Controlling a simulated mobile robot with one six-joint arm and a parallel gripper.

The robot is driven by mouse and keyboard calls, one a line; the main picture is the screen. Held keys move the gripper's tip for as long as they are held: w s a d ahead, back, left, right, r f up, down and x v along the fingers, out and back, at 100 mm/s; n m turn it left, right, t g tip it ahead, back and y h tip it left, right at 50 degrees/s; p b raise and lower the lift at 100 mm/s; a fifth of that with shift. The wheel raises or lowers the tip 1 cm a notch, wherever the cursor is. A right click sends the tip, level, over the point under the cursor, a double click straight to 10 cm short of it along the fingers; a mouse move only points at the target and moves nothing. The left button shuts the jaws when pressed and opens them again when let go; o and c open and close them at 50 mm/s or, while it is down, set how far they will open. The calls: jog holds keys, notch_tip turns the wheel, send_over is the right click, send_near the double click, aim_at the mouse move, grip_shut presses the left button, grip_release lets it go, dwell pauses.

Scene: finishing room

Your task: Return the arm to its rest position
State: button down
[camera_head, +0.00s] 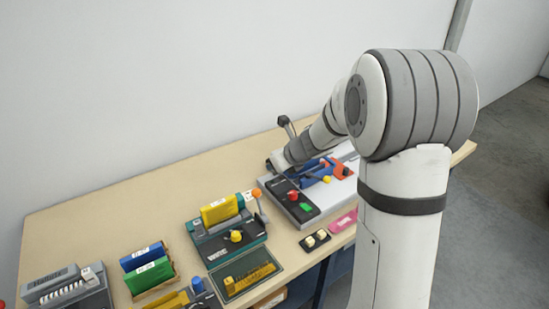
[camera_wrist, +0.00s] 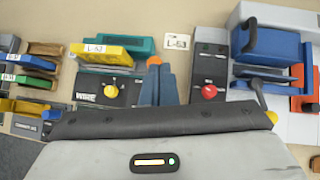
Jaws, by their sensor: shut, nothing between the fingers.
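My arm reaches from the right of the head view over the back of the workbench (camera_head: 150,190), bent at a large grey joint. Its end is low, beside the control box with a red knob and green button (camera_head: 303,212). The fingertips are hard to make out there. In the wrist view my gripper (camera_wrist: 158,82) shows as two slate-blue fingers close together, with nothing between them. They point at the bench between the yellow-knob box (camera_wrist: 92,92) and the red-knob box (camera_wrist: 208,75). Whether they touch anything cannot be told.
A teal machine (camera_head: 228,246) holds a yellow block (camera_head: 219,210). A blue device (camera_head: 318,172) with a lever stands close to my arm's end. Blue and green blocks (camera_head: 150,275) and a grey machine (camera_head: 65,290) are at left. The back left of the bench is clear.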

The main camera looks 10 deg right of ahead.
jog(key=shift+d+r, duration=0.15)
jog(key=shift+r, duration=0.6)
